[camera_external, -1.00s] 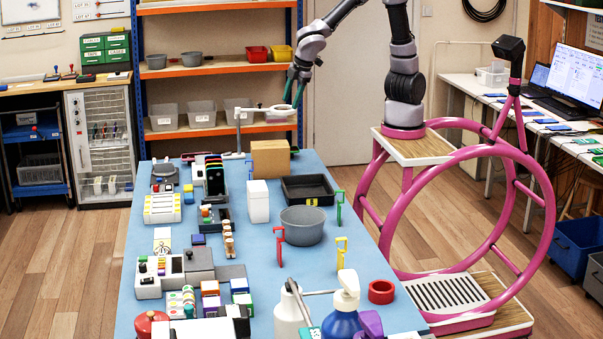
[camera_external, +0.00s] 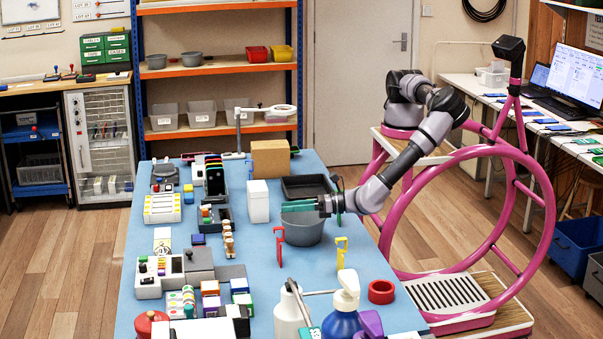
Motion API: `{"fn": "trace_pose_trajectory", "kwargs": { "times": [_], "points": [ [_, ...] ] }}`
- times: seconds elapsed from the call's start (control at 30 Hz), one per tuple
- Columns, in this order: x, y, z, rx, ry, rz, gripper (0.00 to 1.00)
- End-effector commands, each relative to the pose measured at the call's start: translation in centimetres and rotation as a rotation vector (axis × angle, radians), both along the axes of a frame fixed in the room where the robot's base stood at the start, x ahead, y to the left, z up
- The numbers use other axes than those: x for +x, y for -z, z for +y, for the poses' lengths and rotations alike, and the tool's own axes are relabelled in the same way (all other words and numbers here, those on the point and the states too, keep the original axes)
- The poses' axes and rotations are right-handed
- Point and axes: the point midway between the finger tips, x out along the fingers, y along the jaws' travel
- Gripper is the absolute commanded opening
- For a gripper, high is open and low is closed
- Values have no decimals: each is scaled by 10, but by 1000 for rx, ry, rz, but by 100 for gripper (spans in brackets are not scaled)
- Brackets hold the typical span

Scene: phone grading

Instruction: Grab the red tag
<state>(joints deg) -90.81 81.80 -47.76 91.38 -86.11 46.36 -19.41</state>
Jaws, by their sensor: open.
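The red tag (camera_external: 280,249) stands upright on the blue table, just left of the grey round bowl. My gripper (camera_external: 285,206) is open and points left, its teal fingers above the bowl (camera_external: 302,232). The fingertips are above and slightly behind the red tag in the picture, apart from it, with nothing seen between them. A yellow tag (camera_external: 341,253) stands to the right of the red one. The place of a green tag is largely covered by my gripper.
A white box (camera_external: 258,202) stands left of my fingers and a black tray (camera_external: 296,188) lies behind them. A spray bottle (camera_external: 344,308) and a white bottle (camera_external: 288,315) stand in front.

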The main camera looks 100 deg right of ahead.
Motion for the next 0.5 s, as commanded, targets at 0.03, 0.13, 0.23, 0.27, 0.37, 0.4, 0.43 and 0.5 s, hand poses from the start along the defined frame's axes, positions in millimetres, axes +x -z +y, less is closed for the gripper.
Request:
{"fn": "trace_pose_trajectory", "kwargs": {
  "times": [0.03, 0.13, 0.23, 0.27, 0.37, 0.4, 0.43, 0.5],
  "points": [
    [-11, 11, 20, -64, -66, -21, 55],
    [-26, 24, 48, -153, -160, -52, 55],
    [-34, 32, 62, -199, -209, -68, 55],
    [-34, 33, 64, -207, -215, -70, 55],
    [-24, 33, 66, -212, -221, -74, 55],
    [-16, 33, 66, -212, -220, -73, 55],
    [-11, 33, 65, -212, -220, -72, 55],
    [0, 34, 66, -211, -219, -71, 55]
  ]
}}
